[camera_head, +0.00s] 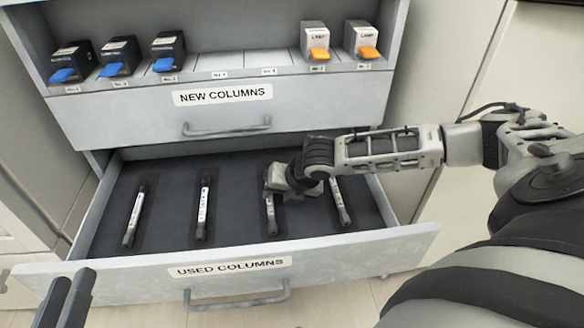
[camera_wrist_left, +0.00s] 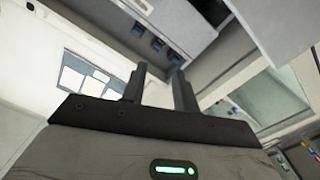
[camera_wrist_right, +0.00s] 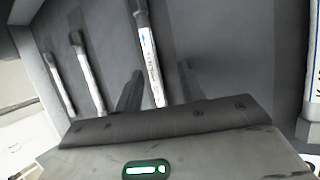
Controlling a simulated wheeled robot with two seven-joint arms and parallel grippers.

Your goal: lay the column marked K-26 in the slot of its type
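Several slim columns with white labels lie in the open lower drawer marked USED COLUMNS (camera_head: 230,268): the far left one (camera_head: 133,218), the second (camera_head: 202,208), the third (camera_head: 271,215) and the right one (camera_head: 340,203). Their markings are too small to read, so I cannot tell which is K-26. My right gripper (camera_head: 283,182) is over the third column and hides part of it. In the right wrist view its fingers (camera_wrist_right: 158,88) stand apart with a column (camera_wrist_right: 149,55) between them, gaps showing on both sides. My left gripper (camera_head: 66,300) is open and empty, in front of the drawer.
The upper drawer marked NEW COLUMNS (camera_head: 225,95) holds three dark boxes with blue tabs (camera_head: 118,57) and two boxes with orange tabs (camera_head: 316,42). Empty labelled places lie between them. It overhangs the back of the lower drawer. Drawer handles (camera_head: 228,130) stick out in front.

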